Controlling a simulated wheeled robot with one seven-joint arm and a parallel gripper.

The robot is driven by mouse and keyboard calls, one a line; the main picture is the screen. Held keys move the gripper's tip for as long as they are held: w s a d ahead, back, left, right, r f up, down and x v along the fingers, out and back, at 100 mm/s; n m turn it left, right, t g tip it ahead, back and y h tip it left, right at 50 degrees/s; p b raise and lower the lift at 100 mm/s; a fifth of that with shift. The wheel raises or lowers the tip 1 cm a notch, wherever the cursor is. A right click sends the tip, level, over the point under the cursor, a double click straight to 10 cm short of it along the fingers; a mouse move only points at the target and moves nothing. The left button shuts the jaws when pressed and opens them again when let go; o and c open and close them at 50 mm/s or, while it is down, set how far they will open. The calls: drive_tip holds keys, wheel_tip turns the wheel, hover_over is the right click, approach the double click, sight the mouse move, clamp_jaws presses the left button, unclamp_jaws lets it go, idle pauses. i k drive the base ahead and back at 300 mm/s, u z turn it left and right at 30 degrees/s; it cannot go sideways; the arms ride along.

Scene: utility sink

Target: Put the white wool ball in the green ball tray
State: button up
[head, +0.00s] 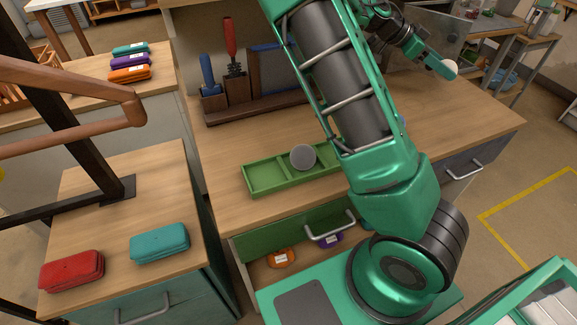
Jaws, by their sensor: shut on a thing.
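The white wool ball (451,67) is at the upper right of the head view. My gripper (443,66) is shut on it, beyond the bench's back right part and well away from the tray. The green ball tray (249,187) lies on the wooden bench left of my arm. A grey ball (302,157) sits in the tray near its middle. The tray's left compartment is empty. My arm covers the tray's right end.
A wooden tool rack (238,108) with red and blue-handled tools stands behind the tray. A drawer (290,240) below the bench is open, with orange and purple cases inside. Red (71,270) and teal (160,243) cases lie on the left cabinet.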

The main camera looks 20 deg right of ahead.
sight(266, 176)
drive_tip(key=u, duration=0.9)
drive_tip(key=k, duration=1.1)
drive_tip(key=z, duration=0.45)
drive_tip(key=i, duration=0.5)
drive_tip(key=u, duration=0.1)
